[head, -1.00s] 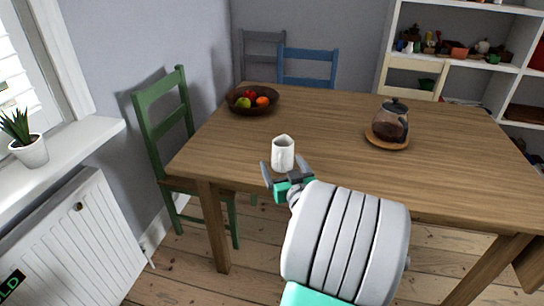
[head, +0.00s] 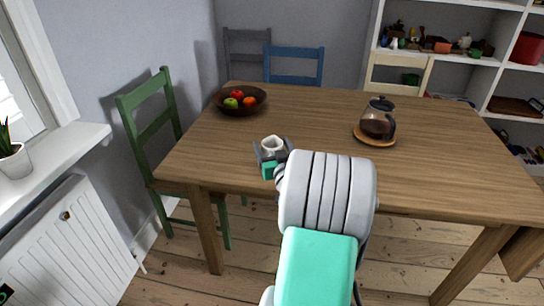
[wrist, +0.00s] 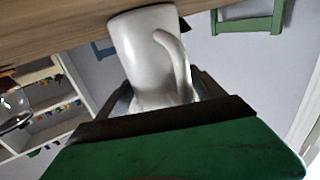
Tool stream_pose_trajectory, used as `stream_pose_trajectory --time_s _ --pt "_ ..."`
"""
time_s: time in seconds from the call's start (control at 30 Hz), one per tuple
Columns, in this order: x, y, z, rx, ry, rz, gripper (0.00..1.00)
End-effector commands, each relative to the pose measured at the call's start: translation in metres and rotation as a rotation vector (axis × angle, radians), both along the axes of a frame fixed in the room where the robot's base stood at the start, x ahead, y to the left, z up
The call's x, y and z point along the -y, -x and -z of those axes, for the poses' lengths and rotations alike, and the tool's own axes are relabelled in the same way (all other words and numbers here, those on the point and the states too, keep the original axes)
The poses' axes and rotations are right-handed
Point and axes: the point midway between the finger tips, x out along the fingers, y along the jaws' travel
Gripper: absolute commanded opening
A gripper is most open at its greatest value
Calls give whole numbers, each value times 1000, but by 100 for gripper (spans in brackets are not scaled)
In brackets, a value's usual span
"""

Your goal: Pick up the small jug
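The small white jug (head: 272,144) stands upright near the front left of the wooden table. My gripper (head: 272,155) is at the jug, with one finger on each side of it. In the wrist view, which is turned over, the jug (wrist: 148,55) sits between the fingers (wrist: 162,88), with its handle to the right and the table at the top. The fingers are spread around the jug and very near its sides; whether they touch it is hard to tell. My gripper hides the jug's lower part in the head view.
A fruit bowl (head: 257,107) stands at the back left of the table. A glass coffee pot (head: 377,119) stands on a round wooden mat (head: 363,138) to the right. Green (head: 150,133), blue (head: 294,53) and other chairs surround the table (head: 440,172). The tabletop between bowl and pot is clear.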

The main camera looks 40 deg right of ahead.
Motion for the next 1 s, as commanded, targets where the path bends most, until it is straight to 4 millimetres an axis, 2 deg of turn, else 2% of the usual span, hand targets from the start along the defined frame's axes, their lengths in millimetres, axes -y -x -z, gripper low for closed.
stream_pose_trajectory --time_s 0.07,0.8,1.0 --pt "0 0 0 0 0 0 71" --pt "0 0 0 0 0 0 10" --pt "0 0 -1 1 2 0 10"
